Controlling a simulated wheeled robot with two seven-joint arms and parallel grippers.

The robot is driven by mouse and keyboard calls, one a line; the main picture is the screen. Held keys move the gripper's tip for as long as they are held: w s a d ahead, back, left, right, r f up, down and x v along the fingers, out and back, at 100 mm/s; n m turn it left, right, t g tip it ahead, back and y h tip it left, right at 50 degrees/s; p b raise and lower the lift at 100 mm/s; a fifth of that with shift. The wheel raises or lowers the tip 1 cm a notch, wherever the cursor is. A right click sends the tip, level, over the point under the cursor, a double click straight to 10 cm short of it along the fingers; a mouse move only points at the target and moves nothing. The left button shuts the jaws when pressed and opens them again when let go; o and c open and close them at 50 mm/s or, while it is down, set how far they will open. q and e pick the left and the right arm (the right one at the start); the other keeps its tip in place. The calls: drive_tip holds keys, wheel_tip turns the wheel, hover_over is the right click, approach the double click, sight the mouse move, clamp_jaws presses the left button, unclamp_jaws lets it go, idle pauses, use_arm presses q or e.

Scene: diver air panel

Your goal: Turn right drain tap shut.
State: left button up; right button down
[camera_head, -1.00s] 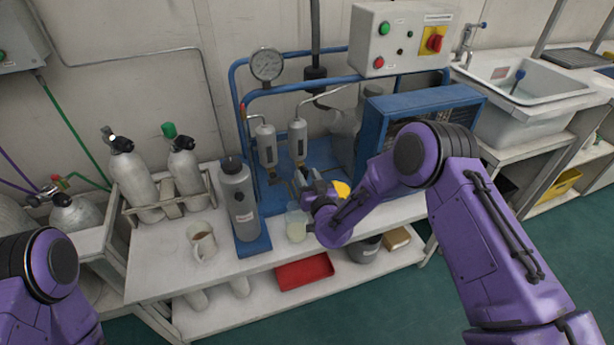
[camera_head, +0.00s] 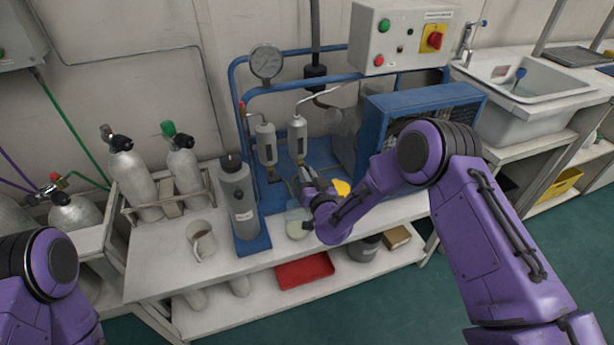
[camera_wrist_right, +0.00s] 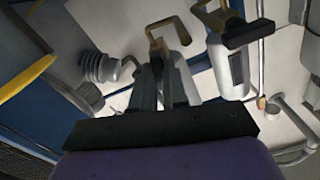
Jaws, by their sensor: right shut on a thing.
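The right filter cylinder (camera_head: 298,138) stands upright on the blue compressor frame, beside the left filter cylinder (camera_head: 265,143). My right gripper (camera_head: 306,176) is just below the right cylinder. In the right wrist view its two dark fingers (camera_wrist_right: 163,85) are close together, shut at the lower end of a bent brass piece, the right drain tap (camera_wrist_right: 156,42). The fingers hide the tap's handle. A second tap with a dark handle (camera_wrist_right: 249,34) shows to the right there, apart from the fingers. My left gripper is outside the view; only part of that arm shows.
A clear jar (camera_head: 297,224) stands on the bench under my right gripper. A grey canister (camera_head: 239,200) and a mug (camera_head: 202,240) are to its left. The blue compressor guard (camera_head: 420,103) is close behind my right arm. A red tray (camera_head: 304,271) lies on the lower shelf.

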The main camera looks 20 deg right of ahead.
drive_tip(key=shift+d+f+m+b, duration=0.15)
drive_tip(key=shift+m+b, duration=1.3)
drive_tip(key=shift+m, duration=2.2)
drive_tip(key=shift+a+f+m+b, duration=0.15)
drive_tip(key=shift+m+b, duration=1.3)
drive_tip(key=shift+m, duration=2.2)
drive_tip(key=c, duration=1.1)
unclamp_jaws()
drive_tip(key=shift+d, duration=0.1)
drive_tip(key=shift+c, duration=0.2)
drive_tip(key=shift+s, duration=0.1)
